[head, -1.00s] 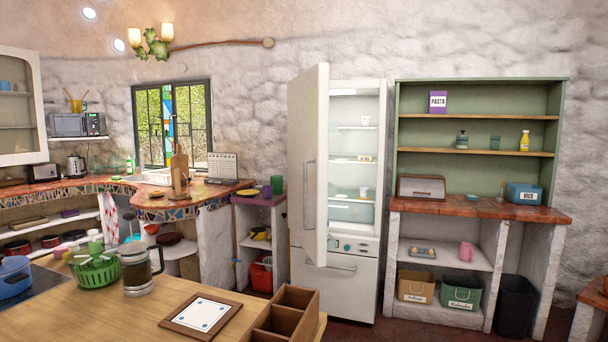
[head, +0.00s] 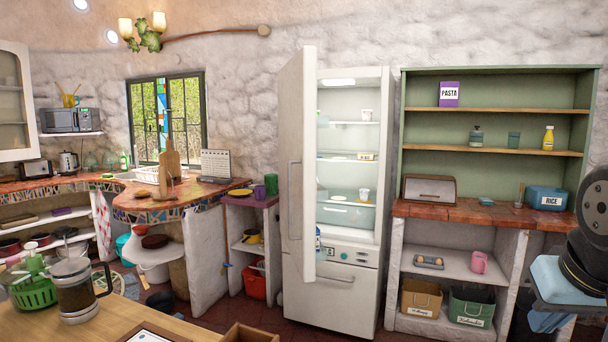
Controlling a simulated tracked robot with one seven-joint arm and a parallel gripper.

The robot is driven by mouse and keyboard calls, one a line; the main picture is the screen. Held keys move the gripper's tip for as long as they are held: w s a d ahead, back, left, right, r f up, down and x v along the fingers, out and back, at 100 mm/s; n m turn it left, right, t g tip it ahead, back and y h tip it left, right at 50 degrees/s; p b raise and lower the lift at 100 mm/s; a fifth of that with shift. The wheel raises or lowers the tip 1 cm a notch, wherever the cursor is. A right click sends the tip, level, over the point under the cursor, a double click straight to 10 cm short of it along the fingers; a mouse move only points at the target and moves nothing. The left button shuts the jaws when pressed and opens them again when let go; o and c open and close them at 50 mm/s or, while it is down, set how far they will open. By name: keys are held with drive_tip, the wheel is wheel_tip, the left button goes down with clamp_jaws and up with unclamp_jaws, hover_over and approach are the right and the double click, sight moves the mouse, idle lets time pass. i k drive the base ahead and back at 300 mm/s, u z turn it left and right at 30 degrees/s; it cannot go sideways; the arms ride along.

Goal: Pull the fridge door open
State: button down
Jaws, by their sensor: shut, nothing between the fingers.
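The white fridge (head: 345,290) stands against the back wall in the middle of the head view. Its tall upper door (head: 296,170) stands wide open, swung out to the left, with a long vertical handle (head: 295,200) on it. The inside shows lit shelves with a few small containers and a clear drawer (head: 345,213). The lower freezer drawer, with its horizontal handle (head: 336,282), is closed. My gripper is not in view. A dark round part at the right edge looks like my arm, and it is clear of the fridge.
A wooden counter (head: 110,328) with a coffee press (head: 74,290) and green basket (head: 33,290) lies at the front left. A green shelf unit (head: 405,150) stands right of the fridge. A purple side stand (head: 250,203) is to its left. Some floor shows before the fridge.

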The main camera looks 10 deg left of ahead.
sight(298, 80)
drive_tip(key=u, duration=0.15)
drive_tip(key=i, duration=1.1)
drive_tip(key=u, duration=0.25)
drive_tip(key=i, duration=0.7)
drive_tip(key=z, duration=0.15)
drive_tip(key=k, duration=0.8)
drive_tip(key=u, duration=0.2)
drive_tip(key=i, duration=0.8)
drive_tip(key=z, duration=0.05)
